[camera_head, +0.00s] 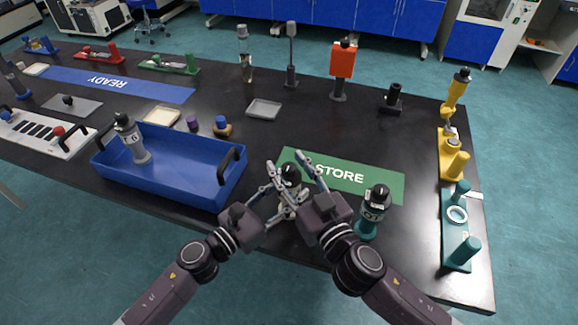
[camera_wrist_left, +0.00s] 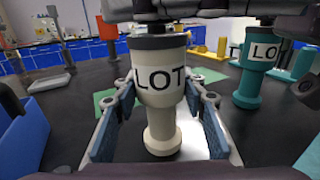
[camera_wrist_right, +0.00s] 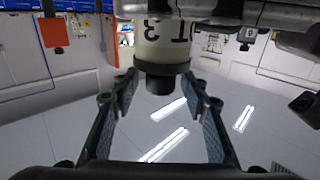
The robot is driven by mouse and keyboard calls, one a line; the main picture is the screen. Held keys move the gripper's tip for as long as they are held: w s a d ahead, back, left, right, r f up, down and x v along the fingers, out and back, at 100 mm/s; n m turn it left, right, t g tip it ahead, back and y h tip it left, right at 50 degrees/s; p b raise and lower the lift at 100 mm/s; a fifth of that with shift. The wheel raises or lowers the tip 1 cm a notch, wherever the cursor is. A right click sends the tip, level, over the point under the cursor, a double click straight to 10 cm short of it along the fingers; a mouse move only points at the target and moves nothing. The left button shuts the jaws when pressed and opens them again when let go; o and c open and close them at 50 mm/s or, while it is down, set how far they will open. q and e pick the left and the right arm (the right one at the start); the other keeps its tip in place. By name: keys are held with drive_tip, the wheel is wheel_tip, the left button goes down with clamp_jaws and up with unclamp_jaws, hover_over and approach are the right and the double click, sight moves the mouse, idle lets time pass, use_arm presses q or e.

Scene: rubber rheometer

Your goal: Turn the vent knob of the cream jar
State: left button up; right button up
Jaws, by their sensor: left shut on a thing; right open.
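The cream jar (camera_head: 286,212) is upright in my left gripper (camera_head: 280,200), near the table's front edge. In the left wrist view the cream jar (camera_wrist_left: 160,78) has a "LOT" label and a narrower lower stem, with the left fingers (camera_wrist_left: 160,95) shut on either side. Its black top knob (camera_head: 290,172) shows between the fingers of my right gripper (camera_head: 287,166). In the right wrist view the knob (camera_wrist_right: 160,82) hangs upside down between the open right fingers (camera_wrist_right: 158,90). Contact with the knob cannot be told.
A teal jar (camera_head: 369,222) stands close right of my right gripper. The green STORE mat (camera_head: 345,178) lies behind. A blue tray (camera_head: 185,180) with a grey jar (camera_head: 134,145) is on the left. Teal (camera_head: 458,222) and yellow (camera_head: 450,160) fixtures line the right edge.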

clamp_jaws()
drive_tip(key=shift+a+m+h, duration=0.1)
drive_tip(key=shift+m+h, duration=0.2)
drive_tip(key=shift+m+t+h, duration=0.7)
drive_tip(key=shift+m+h, duration=0.2)
drive_tip(key=shift+h, duration=0.4)
drive_tip(key=shift+m+t+h, duration=0.3)
drive_tip(key=shift+m+h, duration=0.6)
drive_tip(key=shift+h, duration=1)
unclamp_jaws()
